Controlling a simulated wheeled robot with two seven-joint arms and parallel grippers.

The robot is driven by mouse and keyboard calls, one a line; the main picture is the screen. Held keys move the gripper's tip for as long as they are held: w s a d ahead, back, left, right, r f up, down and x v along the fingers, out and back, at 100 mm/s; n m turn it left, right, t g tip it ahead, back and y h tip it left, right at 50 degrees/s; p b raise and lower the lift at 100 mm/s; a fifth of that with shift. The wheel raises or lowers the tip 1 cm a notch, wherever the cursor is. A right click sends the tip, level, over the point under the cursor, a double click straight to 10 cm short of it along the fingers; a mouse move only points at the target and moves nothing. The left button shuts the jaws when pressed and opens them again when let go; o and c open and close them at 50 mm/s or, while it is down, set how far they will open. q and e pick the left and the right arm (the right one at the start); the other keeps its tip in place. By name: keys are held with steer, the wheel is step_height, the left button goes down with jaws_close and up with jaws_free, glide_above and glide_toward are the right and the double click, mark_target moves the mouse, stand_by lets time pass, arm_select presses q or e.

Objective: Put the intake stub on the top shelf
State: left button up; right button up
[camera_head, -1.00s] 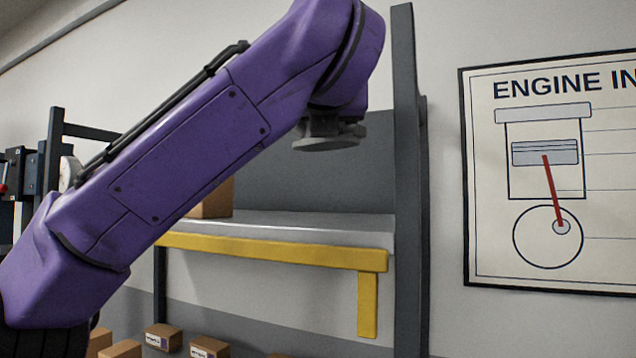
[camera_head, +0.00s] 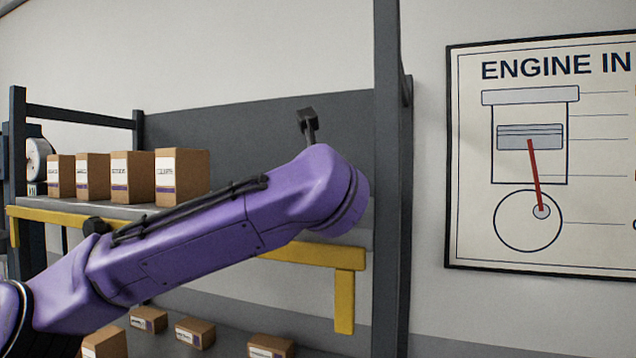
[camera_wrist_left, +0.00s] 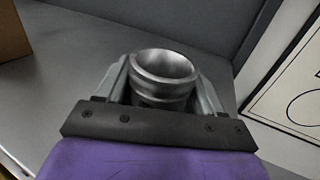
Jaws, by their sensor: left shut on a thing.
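The intake stub (camera_wrist_left: 165,72) is a short, round metal piece with an open, flared rim, seen in the left wrist view. My left gripper (camera_wrist_left: 162,88) is shut on it, with one finger on each side. The stub is over the grey top shelf surface (camera_wrist_left: 60,90); I cannot tell whether it touches. In the head view my purple left arm crosses in front of the top shelf (camera_head: 130,210), near its right end. The arm hides the stub and the gripper's fingers there. My right gripper is in neither view.
Several cardboard boxes (camera_head: 182,178) stand in a row on the shelf's left part. One box (camera_wrist_left: 12,35) shows at the wrist view's left edge. A dark upright post (camera_head: 390,200) bounds the shelf's right end. More boxes (camera_head: 195,332) lie lower down. An engine poster (camera_head: 540,160) hangs right.

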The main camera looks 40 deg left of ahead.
arm_select(q)
steer(key=o, duration=1.4)
steer(key=shift+s+d, duration=0.15)
steer(key=shift+s, duration=0.1)
steer(key=shift+w, duration=0.1)
steer(key=shift+r, duration=0.15)
steer(key=s+d+b, duration=0.1)
steer(key=s+f+b, duration=0.1)
steer(key=s+b, duration=0.1)
steer(key=shift+d, duration=0.4)
steer(key=b+v, duration=0.3)
steer(key=v, duration=0.5)
steer(key=shift+d+r+b, duration=0.2)
steer(key=shift+r+b, duration=0.15)
steer(key=shift+r, duration=0.1)
steer(key=shift+s, duration=0.1)
